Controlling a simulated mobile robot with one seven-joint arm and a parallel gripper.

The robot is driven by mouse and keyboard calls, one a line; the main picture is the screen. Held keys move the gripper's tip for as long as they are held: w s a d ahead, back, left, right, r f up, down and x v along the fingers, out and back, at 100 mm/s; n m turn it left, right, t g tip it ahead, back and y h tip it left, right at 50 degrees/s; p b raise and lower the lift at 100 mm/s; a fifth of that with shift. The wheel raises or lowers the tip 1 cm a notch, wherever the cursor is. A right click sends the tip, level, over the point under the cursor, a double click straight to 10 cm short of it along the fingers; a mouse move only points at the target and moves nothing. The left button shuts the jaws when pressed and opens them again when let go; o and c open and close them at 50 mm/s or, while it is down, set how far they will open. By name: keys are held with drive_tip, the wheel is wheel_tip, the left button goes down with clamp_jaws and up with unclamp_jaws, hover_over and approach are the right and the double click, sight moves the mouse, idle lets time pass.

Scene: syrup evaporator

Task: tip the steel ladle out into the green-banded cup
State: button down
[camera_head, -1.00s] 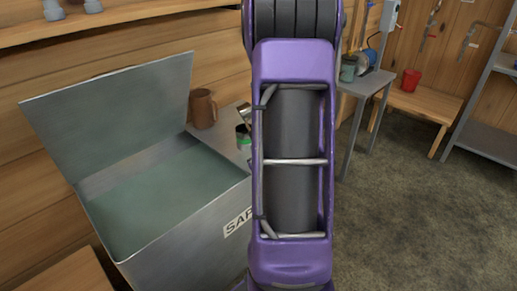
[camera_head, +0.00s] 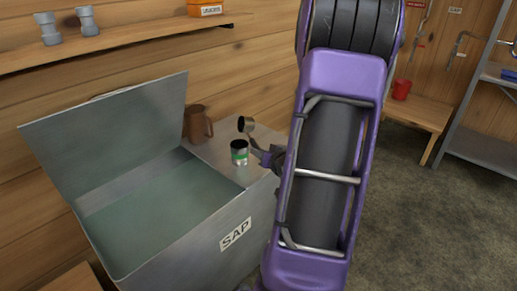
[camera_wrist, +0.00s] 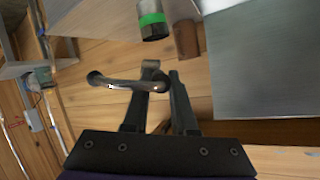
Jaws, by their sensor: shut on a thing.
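The steel ladle (camera_head: 247,124) is in the head view, its small bowl tipped on its side with the dark mouth facing left. My gripper (camera_head: 266,153) is shut on the ladle's handle, just below and right of the bowl. The green-banded cup (camera_head: 239,153) stands upright on the counter, below and slightly left of the bowl, apart from it. In the wrist view my gripper (camera_wrist: 157,85) holds a curved metal piece of the ladle (camera_wrist: 125,83). The cup (camera_wrist: 152,20) shows there at the top. No liquid is seen leaving the bowl.
A brown mug (camera_head: 197,124) stands behind the cup. The open sap tank (camera_head: 215,228), lid raised, is in front and left. A wall shelf (camera_head: 120,40) runs above. A red cup (camera_head: 401,90) sits on a bench at the right.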

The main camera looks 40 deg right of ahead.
drive_tip(key=s+d+r+m+t+y+p, duration=0.1)
drive_tip(key=d+r+m+t+y+p, duration=0.2)
drive_tip(key=m+p, duration=0.4)
drive_tip(key=shift+s+d+r+m+t+y, duration=0.25)
drive_tip(key=shift+d+r+m+y, duration=0.4)
drive_tip(key=shift+r+m+y, duration=0.65)
drive_tip(key=shift+w+r+m, duration=0.1)
drive_tip(key=shift+r+m, duration=0.05)
drive_tip(key=shift+m, duration=0.15)
drive_tip(key=shift+w, duration=0.15)
